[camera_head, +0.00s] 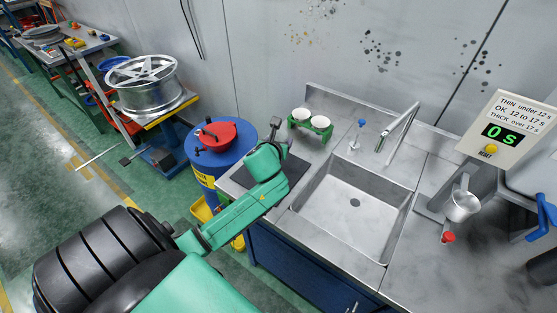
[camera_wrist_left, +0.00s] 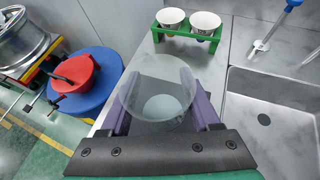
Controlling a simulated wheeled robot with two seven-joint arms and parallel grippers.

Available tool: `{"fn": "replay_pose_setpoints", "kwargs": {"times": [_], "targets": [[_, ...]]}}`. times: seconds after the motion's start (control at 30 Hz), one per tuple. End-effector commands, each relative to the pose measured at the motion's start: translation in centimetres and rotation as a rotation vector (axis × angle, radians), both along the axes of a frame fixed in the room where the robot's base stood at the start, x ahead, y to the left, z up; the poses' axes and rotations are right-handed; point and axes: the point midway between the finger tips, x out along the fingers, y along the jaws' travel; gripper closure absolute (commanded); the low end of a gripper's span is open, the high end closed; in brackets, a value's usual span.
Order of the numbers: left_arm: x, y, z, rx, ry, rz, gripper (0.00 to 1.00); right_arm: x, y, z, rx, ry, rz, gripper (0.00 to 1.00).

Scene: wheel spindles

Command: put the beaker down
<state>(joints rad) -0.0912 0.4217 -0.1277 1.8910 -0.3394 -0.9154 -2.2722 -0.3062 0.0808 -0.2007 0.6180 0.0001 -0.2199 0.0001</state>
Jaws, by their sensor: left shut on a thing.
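The beaker is a clear glass vessel (camera_wrist_left: 158,92) with a round pale base. In the left wrist view it stands between the two purple fingers of my left gripper (camera_wrist_left: 160,100), which is shut on it. In the head view my left gripper (camera_head: 279,151) is over the left end of the steel counter, above a dark mat (camera_head: 293,170). The beaker cannot be made out there. Whether its base touches the mat or is above it I cannot tell. My right gripper is not in view.
A green rack (camera_head: 311,126) with two white cups stands behind the gripper. The sink (camera_head: 355,203) is to the right. A blue drum (camera_head: 222,160) with a red funnel is at the left. A timer (camera_head: 506,130) reading 0 s and a metal cup (camera_head: 462,207) stand farther right.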

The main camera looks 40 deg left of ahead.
Motion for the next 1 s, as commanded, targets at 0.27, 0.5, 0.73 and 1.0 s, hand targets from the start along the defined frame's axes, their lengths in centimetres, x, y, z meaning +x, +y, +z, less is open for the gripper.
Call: {"fn": "replay_pose_setpoints", "kwargs": {"times": [0.27, 0.5, 0.73, 1.0], "targets": [[0.0, 0.0, -7.0, -0.003, 0.001, 0.001, 1.0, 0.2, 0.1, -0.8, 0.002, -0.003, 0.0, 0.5], [0.1, 0.0, -10.5, -0.002, -0.001, 0.0, 1.0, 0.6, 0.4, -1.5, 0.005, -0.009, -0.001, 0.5], [0.1, 0.0, -10.4, 0.0, -0.001, -0.001, 1.0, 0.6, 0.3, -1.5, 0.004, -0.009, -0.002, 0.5], [0.1, 0.0, -10.6, 0.0, -0.001, 0.0, 0.07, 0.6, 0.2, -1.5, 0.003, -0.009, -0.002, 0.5]]}}
